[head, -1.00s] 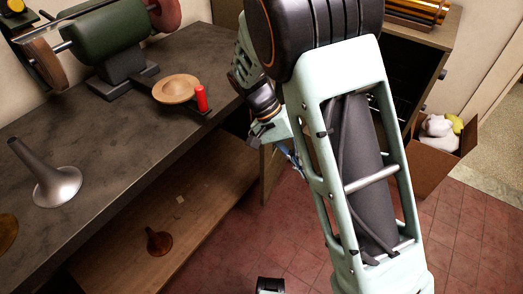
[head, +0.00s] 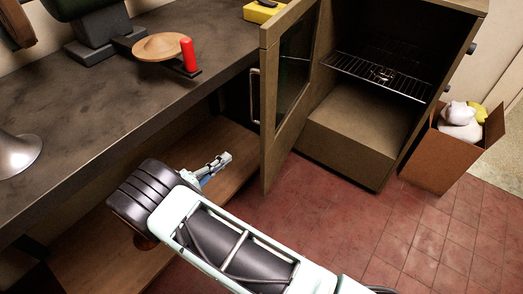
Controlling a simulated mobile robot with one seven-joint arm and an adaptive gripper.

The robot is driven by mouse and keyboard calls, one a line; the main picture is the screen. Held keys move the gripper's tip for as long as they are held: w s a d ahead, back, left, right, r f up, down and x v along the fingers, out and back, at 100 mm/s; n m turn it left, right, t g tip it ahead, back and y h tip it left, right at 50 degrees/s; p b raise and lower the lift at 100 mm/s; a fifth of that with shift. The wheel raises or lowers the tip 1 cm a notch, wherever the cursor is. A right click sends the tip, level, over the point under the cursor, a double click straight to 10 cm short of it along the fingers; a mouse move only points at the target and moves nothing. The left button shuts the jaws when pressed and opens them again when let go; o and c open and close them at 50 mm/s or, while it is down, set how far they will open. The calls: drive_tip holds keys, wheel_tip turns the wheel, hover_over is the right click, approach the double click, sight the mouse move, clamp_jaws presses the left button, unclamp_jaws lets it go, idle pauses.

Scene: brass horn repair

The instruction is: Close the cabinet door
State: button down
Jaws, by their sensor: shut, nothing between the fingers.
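The cabinet (head: 350,150) stands at the upper right with its dark inside and wire rack (head: 380,76) showing. Its door (head: 271,150) stands wide open, swung out toward me, with a dark glass pane (head: 296,66) and a metal handle (head: 254,97) on its left face. My gripper (head: 226,159) is shut and empty, to the left of the door's lower part and below the handle. It points toward the door and looks apart from it. My arm hides part of the bench's lower shelf.
A dark workbench (head: 90,115) runs along the left, with a wooden lower shelf (head: 230,150). A wooden disc (head: 160,46) and a red handle (head: 188,54) are on top. A cardboard box (head: 440,160) stands right of the cabinet. Red floor tiles (head: 345,215) in front are clear.

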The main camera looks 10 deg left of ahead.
drive_tip(key=w+d+b, duration=0.1)
drive_tip(key=w+d, duration=0.6)
drive_tip(key=w, duration=0.1)
drive_tip(key=shift+d+r+y, duration=0.25)
drive_tip(key=shift+y, duration=0.05)
drive_tip(key=shift+d, duration=0.1)
idle(0.4)
